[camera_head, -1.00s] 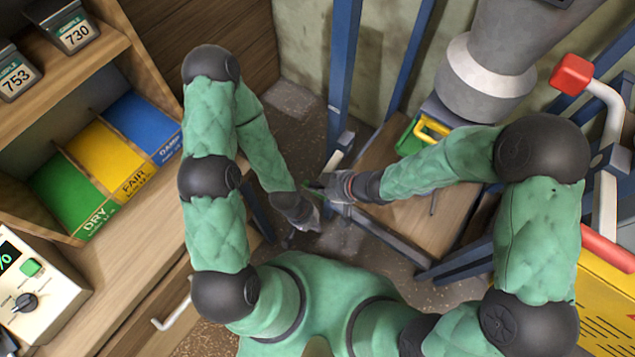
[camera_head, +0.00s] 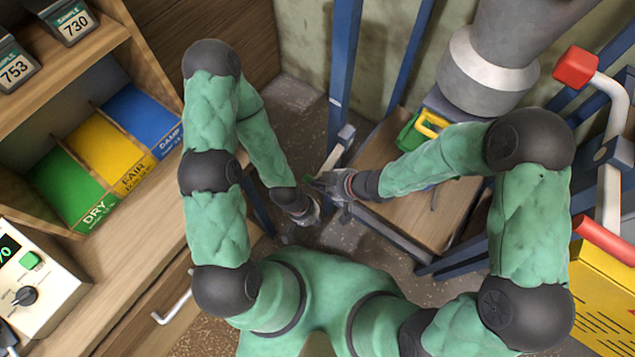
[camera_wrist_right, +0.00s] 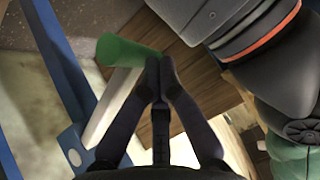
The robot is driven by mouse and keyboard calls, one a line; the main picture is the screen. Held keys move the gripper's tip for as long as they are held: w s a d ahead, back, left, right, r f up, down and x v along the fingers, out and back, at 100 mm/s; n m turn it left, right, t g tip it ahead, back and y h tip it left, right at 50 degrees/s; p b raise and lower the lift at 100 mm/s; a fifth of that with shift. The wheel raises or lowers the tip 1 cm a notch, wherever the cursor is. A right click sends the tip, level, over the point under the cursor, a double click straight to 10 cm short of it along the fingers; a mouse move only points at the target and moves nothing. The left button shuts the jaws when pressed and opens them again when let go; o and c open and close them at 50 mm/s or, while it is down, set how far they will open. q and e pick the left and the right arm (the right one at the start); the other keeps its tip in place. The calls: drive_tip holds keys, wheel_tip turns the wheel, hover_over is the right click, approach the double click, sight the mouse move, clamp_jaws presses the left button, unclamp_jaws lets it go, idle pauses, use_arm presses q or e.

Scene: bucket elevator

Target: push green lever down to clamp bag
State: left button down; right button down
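The green lever handle (camera_wrist_right: 122,50) is a green cylinder in the right wrist view, lying across the picture just left of my right fingertips. A pale bar (camera_wrist_right: 108,108) runs down from near it. My right gripper (camera_wrist_right: 158,62) has its fingertips together at the handle's right end; I cannot tell whether they touch it. In the head view my right gripper (camera_head: 320,183) covers most of the lever, with only a speck of green (camera_head: 309,178) showing. My left gripper (camera_head: 305,213) is just below it; its fingers are too small to read. No bag can be made out.
Blue frame posts (camera_head: 343,70) stand behind the grippers. A wooden board (camera_head: 410,215) lies to their right, below a grey spout (camera_head: 485,80). A green box with a yellow handle (camera_head: 432,122) is beneath the spout. A wooden counter (camera_head: 130,260) is at left.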

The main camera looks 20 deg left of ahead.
drive_tip(key=s+d+r+p, duration=0.4)
drive_tip(key=d+r+p, duration=0.2)
drive_tip(key=r, duration=0.5)
drive_tip(key=shift+p, duration=1.25)
